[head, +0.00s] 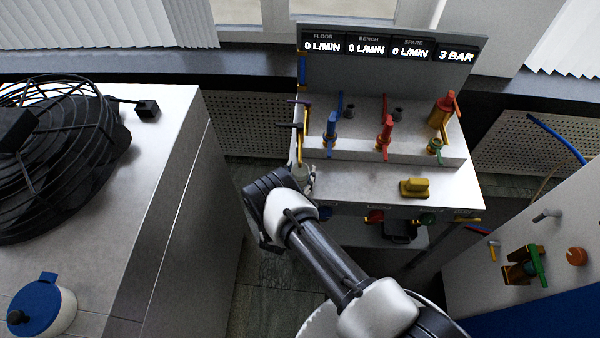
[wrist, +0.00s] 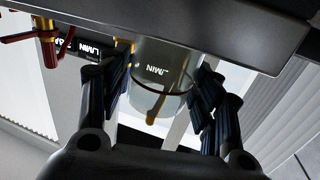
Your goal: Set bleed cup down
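The bleed cup (wrist: 160,95) is a clear, see-through cup in the middle of the wrist view, with a thin brownish ring around it. My gripper (wrist: 163,82) has one finger on each side of the cup and looks shut on it. In the head view, my gripper (head: 293,185) is at the left front end of the bench panel, below a yellow-handled valve (head: 299,147). Only a small grey part of the cup (head: 303,174) shows there. My gripper and wrist hide the rest, and I cannot tell whether its base touches a surface.
The grey bench (head: 370,188) carries blue, red and green valves and a yellow block (head: 414,187). Its display (head: 391,47) reads 0 L/MIN three times and 3 BAR. A fan (head: 60,150) and a blue-lidded pot (head: 42,306) stand on the left cabinet. A valve panel (head: 535,235) is at right.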

